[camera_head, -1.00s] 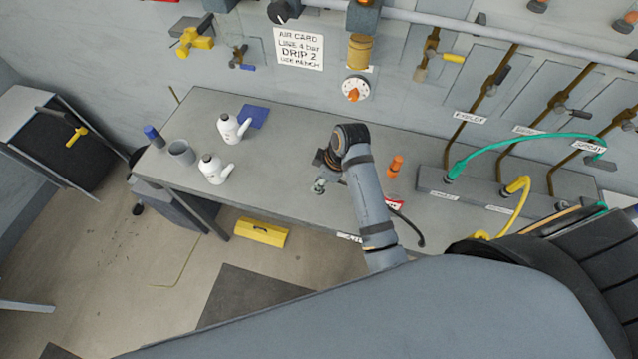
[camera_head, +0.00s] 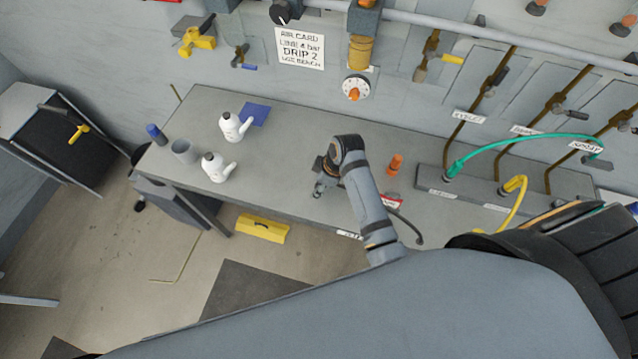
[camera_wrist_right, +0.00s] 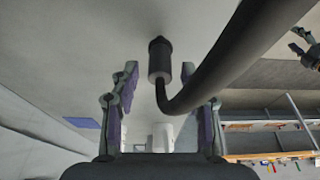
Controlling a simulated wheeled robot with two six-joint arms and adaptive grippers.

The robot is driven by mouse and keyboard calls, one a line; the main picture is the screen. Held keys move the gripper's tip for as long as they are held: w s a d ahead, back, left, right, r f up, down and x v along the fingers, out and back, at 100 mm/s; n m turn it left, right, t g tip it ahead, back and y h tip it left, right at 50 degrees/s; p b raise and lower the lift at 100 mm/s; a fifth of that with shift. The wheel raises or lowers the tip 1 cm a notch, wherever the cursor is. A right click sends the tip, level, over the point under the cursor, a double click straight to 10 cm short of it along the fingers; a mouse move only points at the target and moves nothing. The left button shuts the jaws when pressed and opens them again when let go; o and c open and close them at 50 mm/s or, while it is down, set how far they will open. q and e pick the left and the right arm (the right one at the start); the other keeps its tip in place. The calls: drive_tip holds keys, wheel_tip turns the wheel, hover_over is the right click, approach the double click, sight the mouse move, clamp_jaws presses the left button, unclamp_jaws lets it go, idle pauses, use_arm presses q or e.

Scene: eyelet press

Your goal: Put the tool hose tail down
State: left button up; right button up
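In the right wrist view, the black tool hose tail (camera_wrist_right: 160,62), a dark end fitting on a curved hose, lies between the spread fingers of my right gripper (camera_wrist_right: 168,92). The fingers stand clear of the fitting on both sides. The thick hose (camera_wrist_right: 235,55) bends past the right-hand finger. My left gripper (camera_wrist_right: 298,40) shows small at that view's upper right edge, fingers apart. In the head view, a gripper (camera_head: 319,189) of mine is low over the bench; I cannot tell its side there. Part of a black hose (camera_head: 408,224) shows beside that arm.
The grey bench (camera_head: 290,130) carries white oil cans (camera_head: 232,127), a grey cup (camera_head: 184,151), a blue cloth (camera_head: 255,115) and an orange piece (camera_head: 395,164). A manifold (camera_head: 432,179) with green and yellow hoses stands at right. A yellow toolbox (camera_head: 262,229) is on the floor.

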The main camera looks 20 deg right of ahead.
drive_tip(key=b+v, duration=0.3)
drive_tip(key=v, duration=0.9)
drive_tip(key=shift+r, duration=0.15)
